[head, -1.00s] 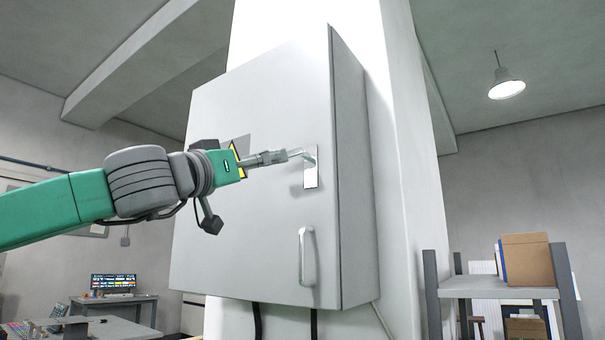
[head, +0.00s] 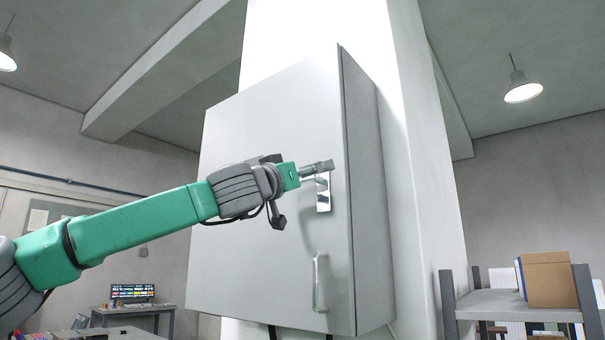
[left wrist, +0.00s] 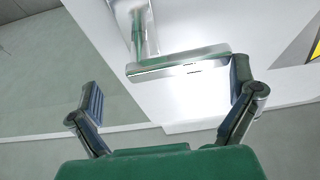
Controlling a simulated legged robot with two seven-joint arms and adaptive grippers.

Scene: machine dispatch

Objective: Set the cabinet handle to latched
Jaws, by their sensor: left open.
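The grey cabinet (head: 260,130) hangs on a white column with its door shut. Its metal lever handle (left wrist: 180,66) shows in the left wrist view on a bright plate, which also shows in the head view (head: 323,198) near the door's right edge. My left gripper (head: 320,168) is at the top of that plate and partly hides the lever in the head view. In the left wrist view the left gripper (left wrist: 165,88) is open, with the lever's end close to the right finger. I cannot tell whether they touch. My right gripper is not in view.
A fixed pull handle (head: 319,282) is lower on the door, below my left gripper. A shelf (head: 500,303) with a cardboard box (head: 549,279) stands at the right. A desk with a monitor (head: 132,291) is at the back left.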

